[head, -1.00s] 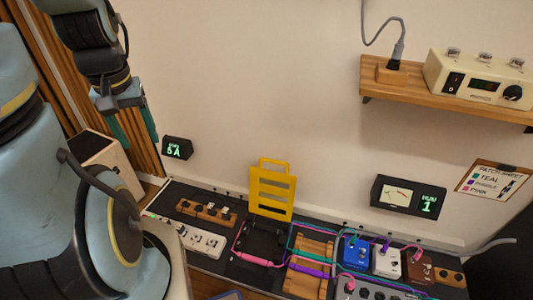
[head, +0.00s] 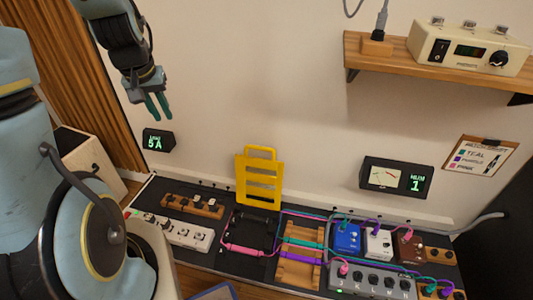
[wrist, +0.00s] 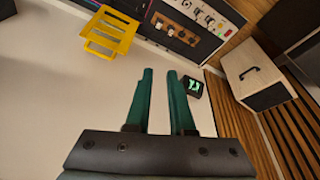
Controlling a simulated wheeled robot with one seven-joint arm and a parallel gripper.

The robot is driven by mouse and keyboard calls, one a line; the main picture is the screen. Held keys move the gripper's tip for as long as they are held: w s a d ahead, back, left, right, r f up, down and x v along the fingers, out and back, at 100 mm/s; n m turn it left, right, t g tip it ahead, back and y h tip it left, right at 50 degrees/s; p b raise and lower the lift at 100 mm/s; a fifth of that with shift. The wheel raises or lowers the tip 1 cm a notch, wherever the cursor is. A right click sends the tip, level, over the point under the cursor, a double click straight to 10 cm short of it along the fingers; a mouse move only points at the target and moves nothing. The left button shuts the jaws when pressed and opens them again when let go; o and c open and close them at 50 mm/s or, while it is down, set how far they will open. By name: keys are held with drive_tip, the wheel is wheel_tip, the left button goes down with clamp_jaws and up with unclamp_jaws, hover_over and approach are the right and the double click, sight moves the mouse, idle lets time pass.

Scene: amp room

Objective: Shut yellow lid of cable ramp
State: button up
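The yellow lid (head: 259,180) stands upright, raised at the back of the black cable ramp (head: 250,230), near the wall. It has slots and a handle loop on top, and it also shows in the wrist view (wrist: 108,33). A pink cable (head: 245,251) lies across the ramp's front. My gripper (head: 158,107) is up by the wall, left of the lid and higher than it, well apart from it. Its two teal fingers (wrist: 160,98) are apart with nothing between them.
A wooden cable rack (head: 298,271), blue pedal (head: 347,239), white pedal (head: 378,243) and brown pedal stand right of the ramp. A power strip (head: 170,230) lies left. A wooden shelf (head: 420,66) juts from the wall upper right. Wall between gripper and lid is clear.

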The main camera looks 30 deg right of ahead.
drive_tip(key=w+d+f+m+b, duration=0.1)
drive_tip(key=w+d+f+b, duration=0.1)
drive_tip(key=d+f, duration=0.3)
drive_tip(key=w+d+f+m+t+h+b, duration=0.1)
drive_tip(key=w+d+f+b, duration=0.1)
drive_tip(key=d+f, duration=0.3)
drive_tip(key=w+d+f+h+b, duration=0.1)
drive_tip(key=w+d+f+b, duration=0.1)
drive_tip(key=d, duration=0.5)
drive_tip(key=shift+w+d+f+m, duration=0.1)
drive_tip(key=shift+w+f+m, duration=0.15)
drive_tip(key=shift+f, duration=0.45)
drive_tip(key=shift+w+d+f+m, duration=0.15)
drive_tip(key=shift+w+f, duration=0.15)
drive_tip(key=shift+f, duration=0.4)
clamp_jaws()
drive_tip(key=shift+m+t+h, duration=0.8)
drive_tip(key=shift+m+t, duration=0.1)
drive_tip(key=w+d+f+b, duration=0.1)
drive_tip(key=d+f, duration=0.5)
drive_tip(key=w+d+f+b, duration=0.2)
drive_tip(key=d+f, duration=0.4)
drive_tip(key=w+d+f+b, duration=0.2)
drive_tip(key=d+f, duration=0.4)
drive_tip(key=shift+f, duration=0.35)
